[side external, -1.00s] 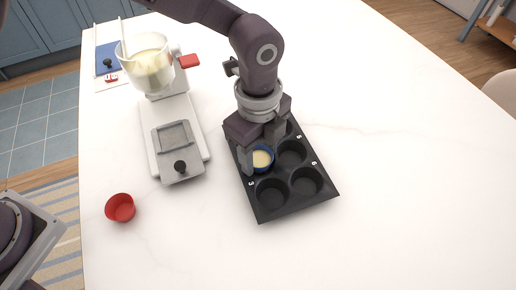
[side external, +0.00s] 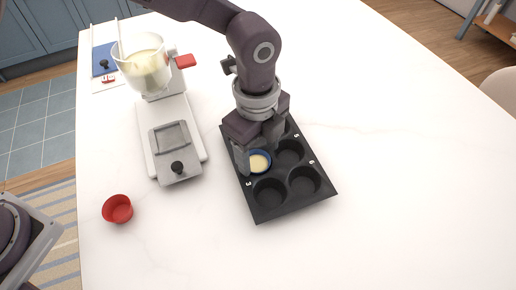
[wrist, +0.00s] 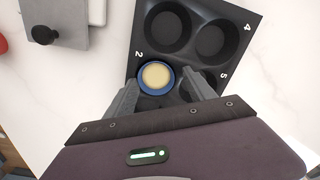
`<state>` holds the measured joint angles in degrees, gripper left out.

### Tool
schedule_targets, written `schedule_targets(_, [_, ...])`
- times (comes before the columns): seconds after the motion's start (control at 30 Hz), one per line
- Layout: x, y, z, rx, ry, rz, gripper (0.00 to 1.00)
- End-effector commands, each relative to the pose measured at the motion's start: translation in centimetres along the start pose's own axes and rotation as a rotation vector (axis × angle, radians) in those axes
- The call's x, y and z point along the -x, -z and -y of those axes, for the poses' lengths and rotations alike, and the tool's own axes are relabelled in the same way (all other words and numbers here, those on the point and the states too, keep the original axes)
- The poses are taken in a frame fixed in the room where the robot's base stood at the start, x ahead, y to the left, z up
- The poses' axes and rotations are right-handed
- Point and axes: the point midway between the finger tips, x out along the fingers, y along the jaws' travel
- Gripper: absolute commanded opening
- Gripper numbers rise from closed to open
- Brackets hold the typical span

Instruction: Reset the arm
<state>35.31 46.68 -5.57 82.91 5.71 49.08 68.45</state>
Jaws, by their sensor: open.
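My gripper (side external: 260,156) points down over the dark muffin tin (side external: 262,214), its fingers apart on either side of a blue cup (side external: 269,155) filled with pale yellow batter. The cup sits in a well of the tin, by the mark 3 in the side view. In the wrist view, the blue cup (wrist: 143,87) shows between the two open fingers (wrist: 160,90). I cannot tell whether a finger touches its rim. The gripper hides part of the tin's far end.
A white dispenser (side external: 148,135) with a bowl of batter (side external: 145,66) stands left of the tin. An empty red cup (side external: 117,209) is at the front left. A blue item (side external: 103,62) lies at the back left. The counter right of the tin is clear.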

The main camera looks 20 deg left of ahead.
Motion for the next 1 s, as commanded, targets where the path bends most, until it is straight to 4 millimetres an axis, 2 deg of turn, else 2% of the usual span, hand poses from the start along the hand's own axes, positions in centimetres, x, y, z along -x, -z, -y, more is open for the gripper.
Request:
schedule_targets(0.03, [0.1, -0.1, -0.7, -0.004, -0.022, 0.007, 0.76])
schedule_targets(0.2, [4.3, -0.1, -0.3, -0.002, -0.003, 0.001, 0.76])
schedule_targets(0.3, [6.0, -0.1, -0.1, -0.001, 0.003, -0.001, 0.76])
schedule_targets(0.4, [6.9, -0.1, -0.1, -0.001, 0.006, -0.002, 0.76])
schedule_targets(0.57, [7.1, -0.1, -0.1, 0.002, 0.007, -0.002, 0.76])
schedule_targets(0.67, [9.3, -1.9, -0.5, 0.092, 0.035, -0.004, 0.76])
schedule_targets(0.77, [14.7, -6.9, -2.8, 0.359, 0.106, -0.011, 0.76])
schedule_targets(0.8, [16.9, -9.3, -4.6, 0.501, 0.142, -0.018, 0.76])
schedule_targets(0.87, [19.7, -12.4, -7.8, 0.721, 0.194, -0.037, 0.76])
schedule_targets(0.9, [21.0, -14.2, -10.2, 0.868, 0.229, -0.053, 0.76])
schedule_targets(0.97, [22.5, -16.4, -14.0, 1.087, 0.282, -0.085, 0.76])
schedule_targets(1.0, [22.9, -17.4, -16.6, 1.227, 0.313, -0.109, 0.76])
